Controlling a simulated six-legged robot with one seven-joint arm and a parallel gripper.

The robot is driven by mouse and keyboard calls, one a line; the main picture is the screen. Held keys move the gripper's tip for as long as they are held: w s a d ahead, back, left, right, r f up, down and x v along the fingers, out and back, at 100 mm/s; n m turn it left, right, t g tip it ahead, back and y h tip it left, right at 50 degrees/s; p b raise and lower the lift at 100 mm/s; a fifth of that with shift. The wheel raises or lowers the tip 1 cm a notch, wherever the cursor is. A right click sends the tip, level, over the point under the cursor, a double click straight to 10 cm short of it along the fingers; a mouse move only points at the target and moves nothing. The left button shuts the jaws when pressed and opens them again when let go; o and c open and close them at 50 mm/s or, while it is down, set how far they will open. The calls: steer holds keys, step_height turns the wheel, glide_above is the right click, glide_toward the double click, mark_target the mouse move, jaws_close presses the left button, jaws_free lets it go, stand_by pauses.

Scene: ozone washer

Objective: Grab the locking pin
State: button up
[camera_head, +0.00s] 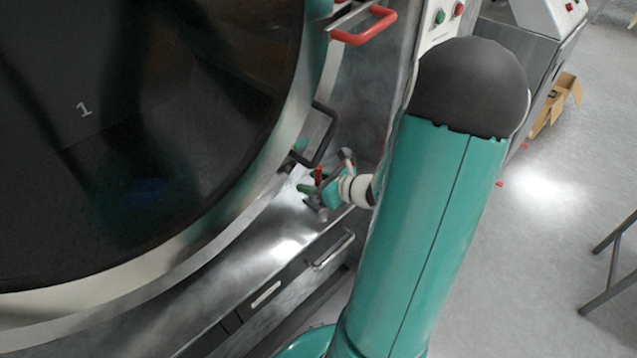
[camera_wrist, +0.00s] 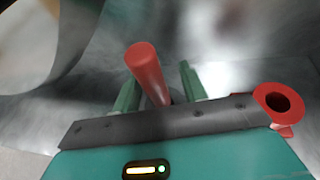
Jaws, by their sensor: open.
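The locking pin, a red rod with a rounded end (camera_wrist: 146,66), stands between the two green fingers of my gripper (camera_wrist: 160,86) in the wrist view. The fingers are apart, one on each side of the pin, and I see a gap on the right side. The pin's lower end is hidden behind the gripper body. In the head view a small red piece (camera_head: 318,175) shows beside my green gripper (camera_head: 308,190), low by the door's rim.
The big round washer door (camera_head: 150,130) fills the left. A black handle (camera_head: 325,135) and a red handle (camera_head: 370,25) stick out nearby. A red ring-shaped part (camera_wrist: 278,102) sits close to my gripper's right side. A drawer handle (camera_head: 333,250) is below.

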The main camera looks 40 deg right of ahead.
jaws_close()
steer(key=shift+r, duration=0.15)
